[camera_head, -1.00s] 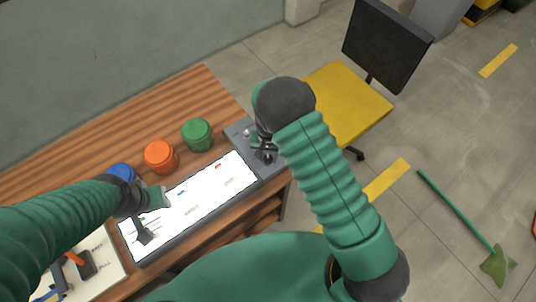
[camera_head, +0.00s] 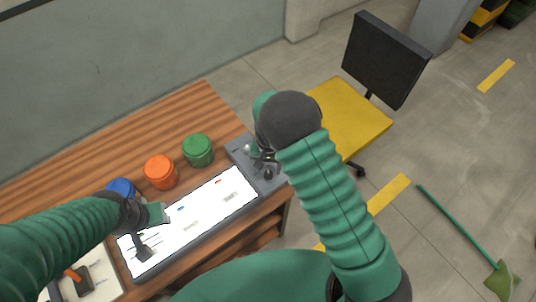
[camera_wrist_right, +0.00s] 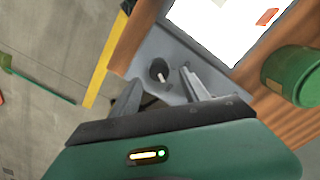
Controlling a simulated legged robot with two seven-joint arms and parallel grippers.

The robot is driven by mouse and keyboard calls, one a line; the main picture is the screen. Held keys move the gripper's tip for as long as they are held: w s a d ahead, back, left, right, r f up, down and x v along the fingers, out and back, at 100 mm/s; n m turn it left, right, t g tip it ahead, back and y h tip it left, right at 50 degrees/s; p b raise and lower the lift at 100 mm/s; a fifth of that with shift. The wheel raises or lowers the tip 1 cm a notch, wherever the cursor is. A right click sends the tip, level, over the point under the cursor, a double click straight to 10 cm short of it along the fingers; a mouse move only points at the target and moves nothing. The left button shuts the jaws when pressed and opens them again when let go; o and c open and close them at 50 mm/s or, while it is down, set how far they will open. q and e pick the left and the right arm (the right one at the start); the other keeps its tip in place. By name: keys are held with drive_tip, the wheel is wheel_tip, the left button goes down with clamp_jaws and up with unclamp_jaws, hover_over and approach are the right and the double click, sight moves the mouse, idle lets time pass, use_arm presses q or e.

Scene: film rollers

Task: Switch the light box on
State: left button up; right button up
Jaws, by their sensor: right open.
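The light box (camera_head: 190,222) lies on the wooden table, its top bright white with a grey frame. A grey panel (camera_head: 246,156) at its right end carries a round dark knob with a pale mark, clear in the right wrist view (camera_wrist_right: 159,70). My right gripper (camera_head: 262,158) is over this panel, partly hidden by my arm in the head view. In the wrist view its open fingers (camera_wrist_right: 163,92) lie to either side of the knob's near side, with nothing between them. My left gripper (camera_head: 150,230) is over the left part of the light box, its fingers apart and empty.
Blue (camera_head: 122,187), orange (camera_head: 160,172) and green (camera_head: 198,150) jars stand behind the light box. A pale board with tools (camera_head: 100,272) lies at the left. A yellow chair (camera_head: 345,118) stands beyond the table's right end.

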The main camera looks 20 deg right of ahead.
sight(268, 173)
wheel_tip(268, 173, up, 14)
drive_tip(key=shift+b, duration=0.3)
